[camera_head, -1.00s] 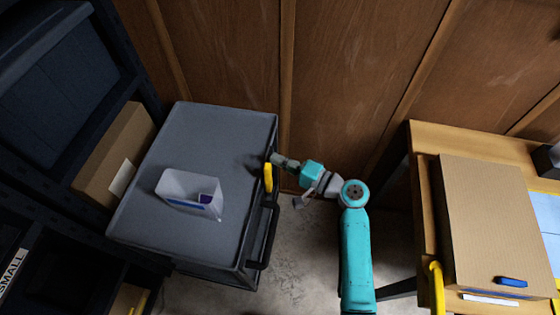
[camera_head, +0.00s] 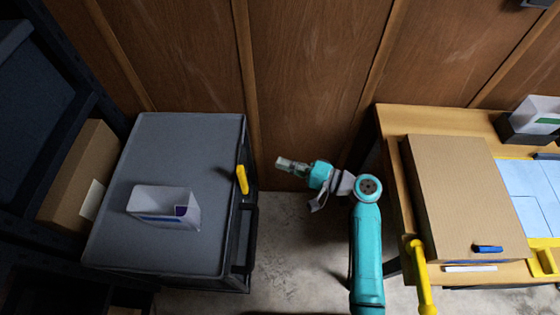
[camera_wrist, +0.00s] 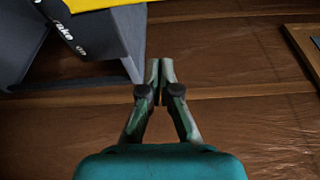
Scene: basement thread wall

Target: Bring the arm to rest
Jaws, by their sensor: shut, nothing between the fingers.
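My gripper (camera_head: 283,163) is at the end of my teal arm, in the gap between the grey cabinet and the wooden workbench, in front of the brown wood wall. In the wrist view my gripper (camera_wrist: 160,68) has its two fingertips together with nothing between them. It is apart from the cabinet's right edge in the head view. The wood wall fills most of the wrist view behind the fingers.
The grey cabinet (camera_head: 195,135) at left bears a white bin (camera_head: 158,203) and has a yellow piece (camera_head: 242,180) at its edge. The workbench (camera_head: 420,117) at right bears a cardboard box (camera_head: 455,190) and a blue object (camera_head: 488,249). Concrete floor (camera_head: 300,240) shows between.

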